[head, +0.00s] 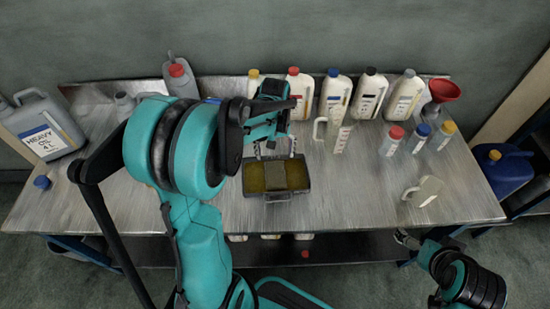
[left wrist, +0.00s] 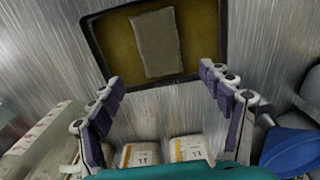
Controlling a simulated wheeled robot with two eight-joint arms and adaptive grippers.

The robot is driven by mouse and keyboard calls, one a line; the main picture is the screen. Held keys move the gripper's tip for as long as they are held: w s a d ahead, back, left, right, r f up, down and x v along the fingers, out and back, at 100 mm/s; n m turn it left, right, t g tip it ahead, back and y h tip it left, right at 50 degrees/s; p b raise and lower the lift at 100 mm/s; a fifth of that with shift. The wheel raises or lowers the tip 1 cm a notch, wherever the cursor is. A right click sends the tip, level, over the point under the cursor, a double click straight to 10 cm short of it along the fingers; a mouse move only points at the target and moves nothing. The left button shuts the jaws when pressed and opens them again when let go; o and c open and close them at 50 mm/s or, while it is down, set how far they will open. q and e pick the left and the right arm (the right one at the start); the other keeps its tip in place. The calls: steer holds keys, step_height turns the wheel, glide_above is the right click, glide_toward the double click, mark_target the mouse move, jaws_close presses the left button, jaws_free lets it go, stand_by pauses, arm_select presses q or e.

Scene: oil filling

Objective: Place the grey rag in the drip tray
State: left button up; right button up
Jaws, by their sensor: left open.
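The grey rag (head: 278,176) lies flat in the drip tray (head: 255,180), a dark-rimmed tray with a yellow-brown floor on the metal bench. In the left wrist view the rag (left wrist: 155,42) is a pale rectangle, slightly turned, inside the rim of the tray (left wrist: 202,40). My left gripper (head: 275,149) is open and empty above the tray's back edge. In the left wrist view its spread fingers (left wrist: 163,84) are clear of the rag. My right gripper (head: 405,240) is low at the bench's front edge; its jaw state is unclear.
Several capped bottles (head: 336,95) stand along the back, with a clear jug (head: 338,133) before them. Small bottles (head: 418,138) and a red funnel (head: 443,90) are at right. A pale jug (head: 424,191) is front right. A grey canister (head: 42,125) stands left.

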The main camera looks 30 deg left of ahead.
arm_select(q)
steer(key=s+d+r+m+t, duration=0.7)
steer(key=s+d+r, duration=0.3)
steer(key=s+d, duration=0.1)
steer(key=shift+s+r, duration=0.15)
steer(key=shift+s, duration=0.5)
stand_by(0.9)
